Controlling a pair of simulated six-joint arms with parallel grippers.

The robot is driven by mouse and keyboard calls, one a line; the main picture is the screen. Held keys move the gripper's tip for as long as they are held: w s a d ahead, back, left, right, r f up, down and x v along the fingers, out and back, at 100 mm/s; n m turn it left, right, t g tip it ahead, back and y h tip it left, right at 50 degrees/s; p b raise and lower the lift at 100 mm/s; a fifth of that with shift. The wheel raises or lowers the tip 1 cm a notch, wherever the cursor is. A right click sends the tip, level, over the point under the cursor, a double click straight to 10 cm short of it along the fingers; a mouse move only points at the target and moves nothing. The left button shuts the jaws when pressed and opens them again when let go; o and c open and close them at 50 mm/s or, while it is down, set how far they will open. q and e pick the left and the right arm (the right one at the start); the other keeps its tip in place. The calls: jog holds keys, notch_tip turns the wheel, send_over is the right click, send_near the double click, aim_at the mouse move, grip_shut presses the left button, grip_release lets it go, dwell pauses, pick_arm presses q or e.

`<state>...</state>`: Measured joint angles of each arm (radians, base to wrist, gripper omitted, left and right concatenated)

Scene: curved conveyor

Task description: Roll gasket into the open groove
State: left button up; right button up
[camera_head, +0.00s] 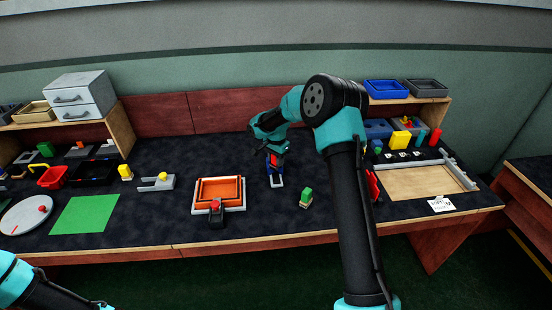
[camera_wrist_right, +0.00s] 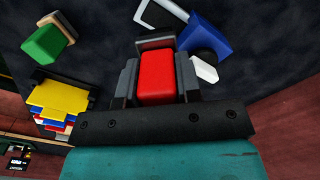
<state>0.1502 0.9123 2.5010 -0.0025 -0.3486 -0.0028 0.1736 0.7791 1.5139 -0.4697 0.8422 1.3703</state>
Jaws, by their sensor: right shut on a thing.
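My right gripper (camera_head: 272,152) is above the dark table, right of the orange fixture. In the right wrist view my right gripper (camera_wrist_right: 155,82) is shut on a red block-like part (camera_wrist_right: 157,77); this may be a tool handle. A blue part (camera_wrist_right: 205,38) and a pale frame (camera_wrist_right: 160,14) lie just beyond it. In the head view a pale U-shaped piece (camera_head: 277,182) shows below the gripper. An orange square fixture (camera_head: 218,178) sits on a pale base, with a red-topped clamp (camera_head: 215,206) at its front. I cannot tell gasket from groove. My left gripper is out of view.
A green-topped block (camera_head: 306,196) stands right of the gripper; it also shows in the right wrist view (camera_wrist_right: 44,42). A green mat (camera_head: 86,214) lies left and a wooden tray (camera_head: 425,181) right. Dark table around the fixture is mostly clear.

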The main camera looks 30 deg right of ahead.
jog(key=shift+f, duration=2.75)
jog(key=shift+s+f, duration=0.1)
jog(key=shift+f, duration=0.55)
dwell(0.4)
jog(key=shift+r, duration=0.1)
jog(key=shift+r, duration=3.5)
jog(key=shift+a, duration=0.1)
jog(key=s+a+r+n, duration=0.2)
jog(key=a+n, duration=0.1)
jog(key=a, duration=0.4)
jog(key=s+a+r+n, duration=0.3)
jog(key=a+n, duration=0.1)
jog(key=a, duration=0.2)
jog(key=s+a+r+n, duration=0.2)
jog(key=s+a+n, duration=0.1)
jog(key=a, duration=0.4)
jog(key=shift+s+a+r+n, duration=0.25)
jog(key=shift+a+r+n, duration=0.05)
jog(key=shift+a, duration=0.05)
